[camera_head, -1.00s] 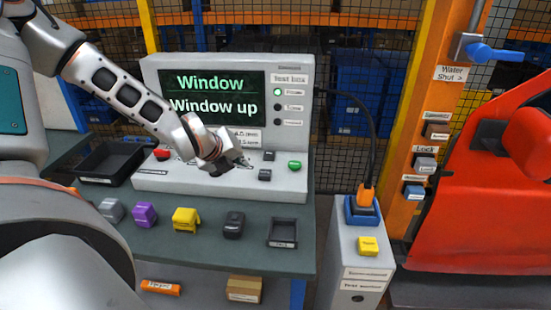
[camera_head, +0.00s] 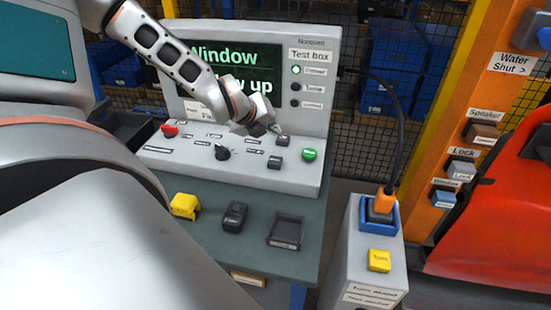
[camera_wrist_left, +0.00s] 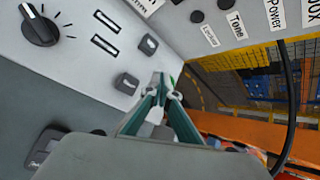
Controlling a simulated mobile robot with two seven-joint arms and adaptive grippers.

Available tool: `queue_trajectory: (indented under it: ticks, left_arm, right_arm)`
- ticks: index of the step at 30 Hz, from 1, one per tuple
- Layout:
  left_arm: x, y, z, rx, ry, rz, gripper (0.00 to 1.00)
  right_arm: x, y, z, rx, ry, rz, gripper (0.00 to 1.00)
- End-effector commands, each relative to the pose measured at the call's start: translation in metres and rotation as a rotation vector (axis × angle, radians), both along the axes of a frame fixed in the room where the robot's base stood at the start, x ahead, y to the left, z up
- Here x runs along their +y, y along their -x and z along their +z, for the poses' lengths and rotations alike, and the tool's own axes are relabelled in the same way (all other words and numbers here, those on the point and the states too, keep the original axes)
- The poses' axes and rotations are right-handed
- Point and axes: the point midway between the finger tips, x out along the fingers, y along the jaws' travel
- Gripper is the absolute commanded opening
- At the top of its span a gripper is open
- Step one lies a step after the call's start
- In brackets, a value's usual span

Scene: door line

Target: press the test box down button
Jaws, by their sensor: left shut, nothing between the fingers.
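The grey test box (camera_head: 300,181) stands on the bench with its screen reading "Window" and a partly hidden "up". Two small dark buttons sit on its sloped top: a rear one (camera_head: 282,141) and a front one (camera_head: 274,162). I cannot read which is marked down. They also show in the left wrist view, the rear one (camera_wrist_left: 148,44) and the front one (camera_wrist_left: 127,84). My left gripper (camera_head: 278,129) is shut and empty, its tips close to the rear button in the head view. Contact cannot be told. My right gripper is out of view.
A black knob (camera_head: 223,152), a red button (camera_head: 170,130) and a green button (camera_head: 309,154) share the panel. Loose yellow (camera_head: 184,205) and black (camera_head: 234,216) parts and a small tray (camera_head: 286,231) lie in front. A cable (camera_head: 402,120) hangs at the right.

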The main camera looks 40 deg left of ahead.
Motion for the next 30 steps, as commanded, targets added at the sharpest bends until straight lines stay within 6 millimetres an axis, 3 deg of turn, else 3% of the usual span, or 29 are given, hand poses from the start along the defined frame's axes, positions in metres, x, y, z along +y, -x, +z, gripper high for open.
queue_trajectory:
  ticks: [7, 15, 24, 30]
  left_arm:
    - [0.000, 0.001, -0.033, 0.003, 0.002, 0.001, 0.00]
    - [0.000, 0.000, -0.068, -0.001, -0.001, 0.001, 0.00]
    - [0.000, 0.000, -0.082, 0.000, -0.001, 0.001, 0.00]
    - [0.000, 0.000, -0.082, -0.001, -0.001, 0.001, 0.00]
  right_arm:
    - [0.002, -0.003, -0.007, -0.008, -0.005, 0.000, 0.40]
    - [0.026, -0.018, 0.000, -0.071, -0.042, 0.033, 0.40]
    - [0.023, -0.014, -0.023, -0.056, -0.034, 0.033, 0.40]
    - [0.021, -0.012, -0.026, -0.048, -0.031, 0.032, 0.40]
